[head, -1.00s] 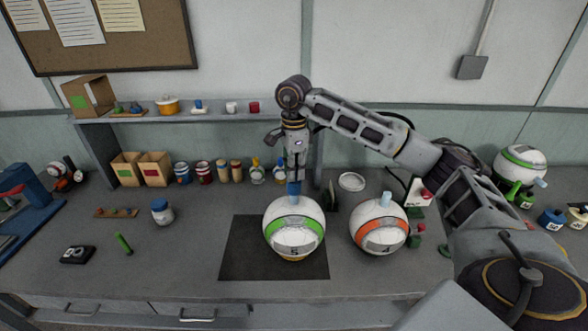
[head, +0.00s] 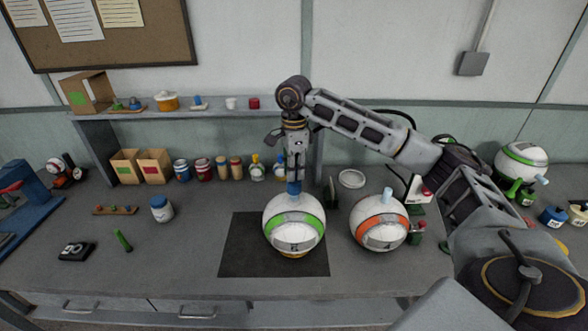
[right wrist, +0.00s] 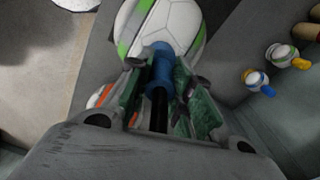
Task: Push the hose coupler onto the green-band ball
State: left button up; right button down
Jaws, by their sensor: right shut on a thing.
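The white ball with the green band (head: 294,222) sits on a dark mat (head: 247,262) in the middle of the bench. My right gripper (head: 295,180) points down over it and is shut on the blue hose coupler (head: 293,188). The coupler's lower end is at the top of the ball. In the right wrist view the blue coupler (right wrist: 163,66) is between the fingers, with the green-band ball (right wrist: 165,25) right beyond it. I cannot tell how far the coupler sits on the ball's stem, which is hidden. My left gripper is not in view.
A white ball with an orange band (head: 380,222) stands close on the right, with a light-blue stem on top. Another green-band ball (head: 522,160) is at the far right. Jars and boxes line the back.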

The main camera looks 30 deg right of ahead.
jog(key=shift+f+b, duration=0.45)
jog(key=shift+f, duration=0.3)
jog(key=c, duration=1.2)
grip_release()
jog(key=shift+r, duration=0.1)
jog(key=shift+r, duration=5.85)
